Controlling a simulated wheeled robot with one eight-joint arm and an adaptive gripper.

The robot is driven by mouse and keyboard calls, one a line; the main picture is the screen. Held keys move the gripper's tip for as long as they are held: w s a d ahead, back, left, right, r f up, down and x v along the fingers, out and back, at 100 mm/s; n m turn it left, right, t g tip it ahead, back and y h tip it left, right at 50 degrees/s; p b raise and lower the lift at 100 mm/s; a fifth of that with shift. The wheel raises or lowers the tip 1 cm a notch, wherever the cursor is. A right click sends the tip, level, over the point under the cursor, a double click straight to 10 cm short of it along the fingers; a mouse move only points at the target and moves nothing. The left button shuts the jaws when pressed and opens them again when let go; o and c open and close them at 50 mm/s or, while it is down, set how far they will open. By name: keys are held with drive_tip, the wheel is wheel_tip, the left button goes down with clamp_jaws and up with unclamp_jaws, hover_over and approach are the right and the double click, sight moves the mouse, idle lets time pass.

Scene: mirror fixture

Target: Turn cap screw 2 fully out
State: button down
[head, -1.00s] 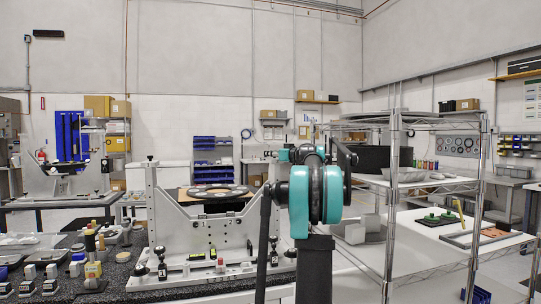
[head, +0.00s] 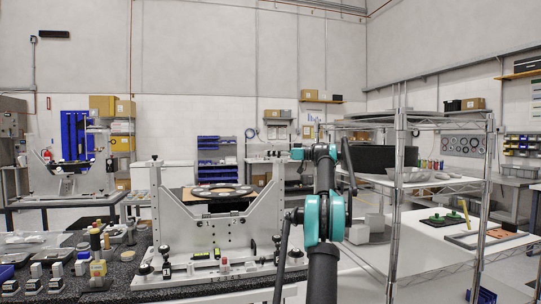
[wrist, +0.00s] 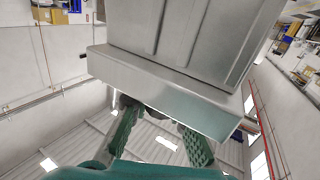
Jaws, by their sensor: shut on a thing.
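My gripper (wrist: 160,118) shows in the wrist view as two teal ribbed fingers, apart from each other. Their tips run behind a large grey block-like thing (wrist: 165,88), so the grip itself is hidden. The jaws are shut on this thing as far as I can see; what it is stays unclear. The head view does not show my gripper clearly.
Several small blocks and bottles (head: 97,248) crowd the bench (head: 130,283) left of the fixture. A wire shelf rack (head: 402,200) stands close on the right of my arm.

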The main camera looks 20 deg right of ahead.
drive_tip(key=shift+s+a+n+g+y, duration=0.2)
drive_tip(key=shift+n+g+y, duration=0.55)
drive_tip(key=shift+g, duration=0.35)
idle(0.4)
drive_tip(key=c, duration=1.5)
unclamp_jaws()
drive_tip(key=shift+w+d+m+t+h, duration=0.15)
drive_tip(key=shift+m+t+h, duration=0.5)
drive_tip(key=shift+t, duration=0.35)
